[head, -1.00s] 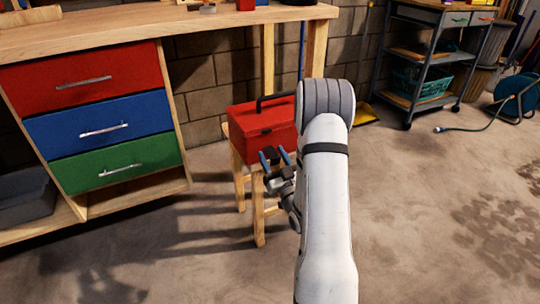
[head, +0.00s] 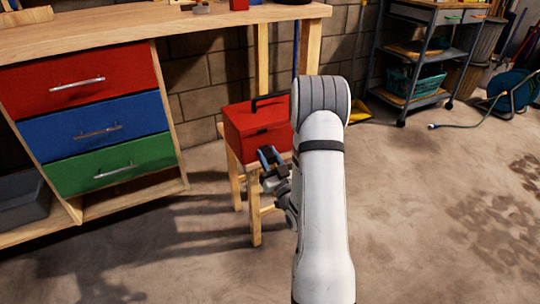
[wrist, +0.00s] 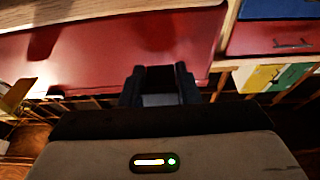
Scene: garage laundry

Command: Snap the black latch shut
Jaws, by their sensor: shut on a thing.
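The red toolbox (head: 240,128) sits on a small wooden stool, its lid down and its black handle (head: 268,102) on top. A small dark spot shows at the lid seam on its front.
The wooden stool (head: 255,228) stands under the box. A workbench (head: 150,40) with red, blue and green drawers is at the left. A grey shelf cart (head: 445,62) and a hose (head: 475,123) are at the back right. Bare floor lies around the stool.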

